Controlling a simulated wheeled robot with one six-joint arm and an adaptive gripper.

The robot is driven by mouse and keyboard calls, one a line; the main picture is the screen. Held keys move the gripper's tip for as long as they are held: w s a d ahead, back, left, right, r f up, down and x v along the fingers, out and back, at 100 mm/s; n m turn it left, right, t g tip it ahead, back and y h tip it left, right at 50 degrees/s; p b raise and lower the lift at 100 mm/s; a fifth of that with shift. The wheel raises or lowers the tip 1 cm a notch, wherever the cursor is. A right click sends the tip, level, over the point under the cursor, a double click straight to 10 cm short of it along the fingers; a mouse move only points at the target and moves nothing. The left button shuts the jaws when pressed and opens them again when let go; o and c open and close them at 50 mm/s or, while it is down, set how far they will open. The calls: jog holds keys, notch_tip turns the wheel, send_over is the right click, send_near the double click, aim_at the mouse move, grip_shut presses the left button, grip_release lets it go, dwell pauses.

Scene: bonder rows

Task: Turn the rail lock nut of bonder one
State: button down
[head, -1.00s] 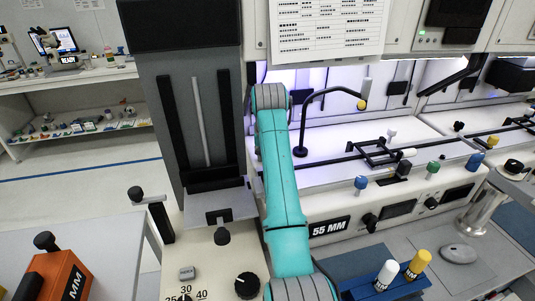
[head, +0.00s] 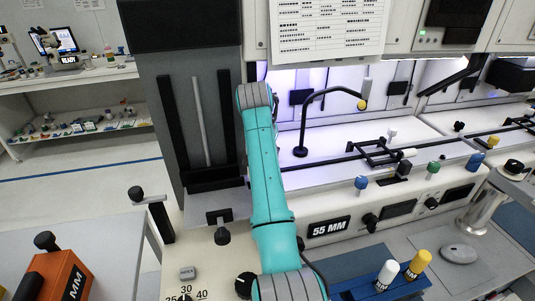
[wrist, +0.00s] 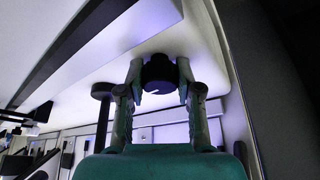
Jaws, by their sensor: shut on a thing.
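In the wrist view, a dark round nut (wrist: 158,76) sits under a pale overhanging surface. My gripper (wrist: 160,84) is shut on this nut, with one finger on each side. In the head view, my teal arm reaches to the bonder with the 55 MM plate (head: 329,227). My gripper and the nut are hidden there. I cannot read any mark in the wrist view that names the nut.
A black lamp stem (head: 303,120) stands on the bonder deck to the right of my arm. A dark post with a round end (wrist: 103,95) stands left of my gripper. White and yellow handles (head: 402,270) stand in a blue block at the front.

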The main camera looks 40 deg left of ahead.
jog(key=c, duration=0.8)
grip_release()
jog(key=shift+o, duration=0.2)
jog(key=shift+v, duration=3.75)
jog(key=shift+f, duration=0.1)
